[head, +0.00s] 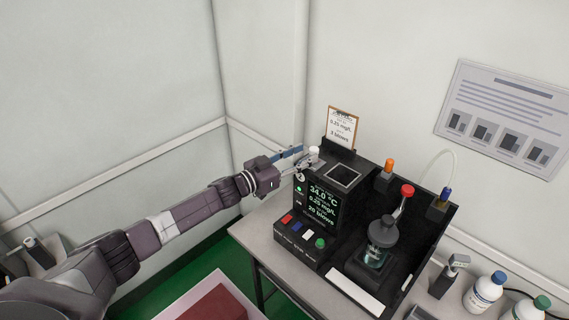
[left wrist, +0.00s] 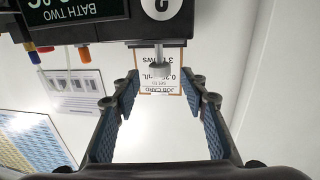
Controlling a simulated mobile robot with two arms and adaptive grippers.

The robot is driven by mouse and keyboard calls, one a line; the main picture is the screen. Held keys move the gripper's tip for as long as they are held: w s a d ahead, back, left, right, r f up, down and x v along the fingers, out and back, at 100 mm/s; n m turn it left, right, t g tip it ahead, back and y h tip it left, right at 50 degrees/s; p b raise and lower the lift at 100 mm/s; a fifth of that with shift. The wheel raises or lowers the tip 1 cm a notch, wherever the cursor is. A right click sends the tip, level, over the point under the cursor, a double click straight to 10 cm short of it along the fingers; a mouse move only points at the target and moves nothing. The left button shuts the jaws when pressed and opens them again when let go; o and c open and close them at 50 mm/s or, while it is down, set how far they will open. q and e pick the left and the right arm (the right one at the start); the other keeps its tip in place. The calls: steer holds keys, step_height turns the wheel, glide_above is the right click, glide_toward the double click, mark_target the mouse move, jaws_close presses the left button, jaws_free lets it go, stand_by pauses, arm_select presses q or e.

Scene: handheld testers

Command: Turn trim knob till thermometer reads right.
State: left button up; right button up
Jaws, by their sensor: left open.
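A black tester (head: 327,240) stands on the table. In the left wrist view, the cap lies between the blue-padded fingers (left wrist: 163,88), with gaps both sides. My right gripper is not in view.
A job card (head: 342,126) stands behind the tester. Orange (head: 389,166), red (head: 407,190) and blue (head: 446,193) topped parts and a dark-capped flask (head: 381,238) are to the right. White bottles (head: 485,291) stand at lower right. Walls close off the back.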

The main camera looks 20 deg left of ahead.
arm_select(q)
steer(key=v, duration=0.8)
steer(key=shift+s+a, duration=0.2)
steer(key=shift+s, duration=0.15)
steer(key=shift+r, duration=0.1)
